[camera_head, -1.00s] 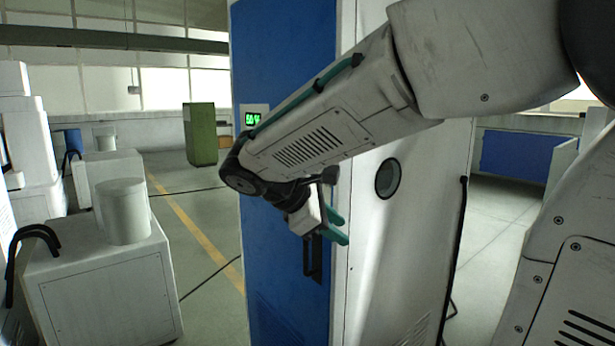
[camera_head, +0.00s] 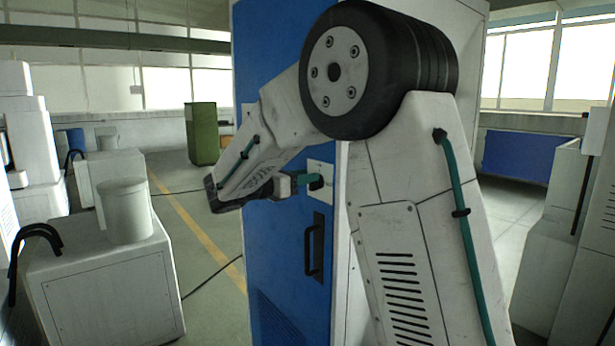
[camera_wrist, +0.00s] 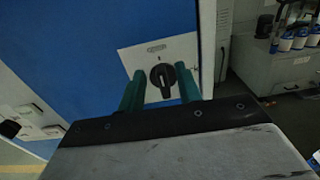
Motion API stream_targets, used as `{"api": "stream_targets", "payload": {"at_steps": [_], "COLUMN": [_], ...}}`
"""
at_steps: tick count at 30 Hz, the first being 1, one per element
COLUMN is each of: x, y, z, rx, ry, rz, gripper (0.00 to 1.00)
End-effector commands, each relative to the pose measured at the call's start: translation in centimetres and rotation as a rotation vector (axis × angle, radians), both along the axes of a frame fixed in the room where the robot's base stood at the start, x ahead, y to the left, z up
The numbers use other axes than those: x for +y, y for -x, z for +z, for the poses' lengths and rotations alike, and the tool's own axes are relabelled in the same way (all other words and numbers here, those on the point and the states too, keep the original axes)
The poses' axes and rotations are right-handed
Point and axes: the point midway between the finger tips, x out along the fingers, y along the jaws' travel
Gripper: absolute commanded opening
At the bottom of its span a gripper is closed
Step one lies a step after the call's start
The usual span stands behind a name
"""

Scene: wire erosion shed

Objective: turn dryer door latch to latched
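The dryer door (camera_head: 285,250) is blue, on a tall white cabinet. Its latch is a black rotary knob (camera_wrist: 163,78) on a pale plate (camera_wrist: 185,50). In the wrist view its grip bar stands roughly upright; the plate's markings are too small to read. The knob also shows in the head view (camera_head: 318,183), at the gripper's tips. My gripper (camera_wrist: 160,88) is open, its two green fingers on either side of the knob. The fingers are apart from each other, and I cannot tell whether they touch the knob.
A black door handle (camera_head: 314,247) sits just below the latch plate. White machine boxes, one with a white canister (camera_head: 124,212) on top, stand at the left. A green cabinet (camera_head: 201,133) stands behind.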

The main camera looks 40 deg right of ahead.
Motion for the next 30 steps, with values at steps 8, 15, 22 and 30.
{"api": "stream_targets", "payload": {"at_steps": [8, 15, 22, 30], "x": [-1.54, -1.52, -1.53, -1.56], "y": [-0.02, -0.02, -0.01, 0.04], "z": [0.00, 0.00, -0.11, -0.24], "rx": [-0.001, -0.001, 0.001, -0.009], "ry": [-0.001, -0.001, -0.003, -0.004], "rz": [0.000, 0.000, 0.000, -0.001], "gripper": [0.34, 0.15, 0.00, 0.00]}}
